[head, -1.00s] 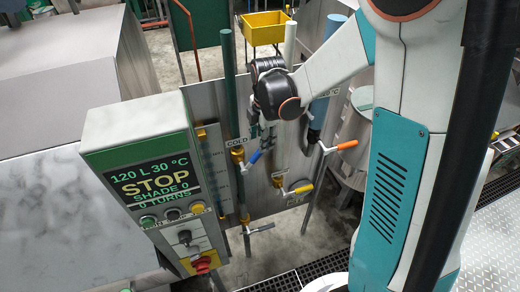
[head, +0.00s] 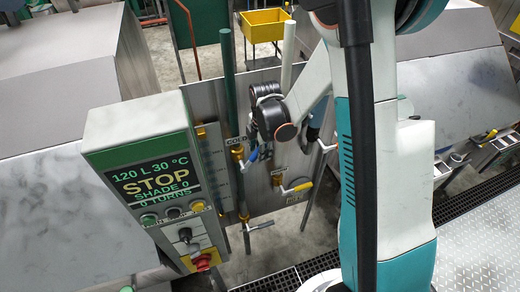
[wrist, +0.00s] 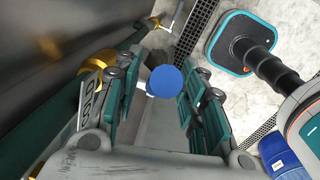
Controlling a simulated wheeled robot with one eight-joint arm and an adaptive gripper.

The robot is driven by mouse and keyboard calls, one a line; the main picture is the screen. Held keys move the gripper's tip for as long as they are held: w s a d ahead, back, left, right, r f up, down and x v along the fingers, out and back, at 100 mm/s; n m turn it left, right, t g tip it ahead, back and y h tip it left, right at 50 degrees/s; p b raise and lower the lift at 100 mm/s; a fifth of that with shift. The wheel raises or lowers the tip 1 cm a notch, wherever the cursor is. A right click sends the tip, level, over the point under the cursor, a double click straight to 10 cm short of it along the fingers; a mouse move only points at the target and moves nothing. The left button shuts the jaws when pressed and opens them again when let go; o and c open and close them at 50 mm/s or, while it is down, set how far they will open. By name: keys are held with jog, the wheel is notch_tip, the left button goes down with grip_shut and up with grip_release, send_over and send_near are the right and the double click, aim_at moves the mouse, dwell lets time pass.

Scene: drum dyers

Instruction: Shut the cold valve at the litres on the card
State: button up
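The cold valve (head: 237,154) is brass and sits on the green pipe under a COLD label. Its blue lever (head: 253,155) points right, and its tip is partly hidden by my gripper (head: 262,143). In the wrist view a round blue lever end (wrist: 166,81) shows in the gap of my gripper (wrist: 157,96). The fingers stand apart on both sides of it, without clear contact. The control box (head: 150,180) reads 120 L, 30 °C, STOP, shade 0, 0 turns. I cannot make out a separate card.
A lower brass valve with a yellow lever (head: 297,188) is right of the cold valve. A pale gauge strip (head: 211,155) stands left of the green pipe (head: 228,75). A yellow bin (head: 262,26) is behind. In the wrist view a brass fitting (wrist: 93,66) is close to the left finger.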

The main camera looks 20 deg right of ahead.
grip_shut()
jog(key=d+f+y+b, duration=0.1)
jog(key=y+b, duration=0.1)
jog(key=b, duration=0.1)
jog(key=d+f+y+b, duration=0.1)
jog(key=b, duration=0.3)
jog(key=shift+d+f+y, duration=0.3)
jog(key=shift+f+y, duration=0.05)
jog(key=shift+y, duration=0.05)
jog(key=shift+o, duration=1.6)
grip_release()
jog(key=shift+r, duration=0.1)
jog(key=v, duration=1.2)
jog(key=shift+a+b, duration=0.1)
jog(key=shift+b, duration=0.2)
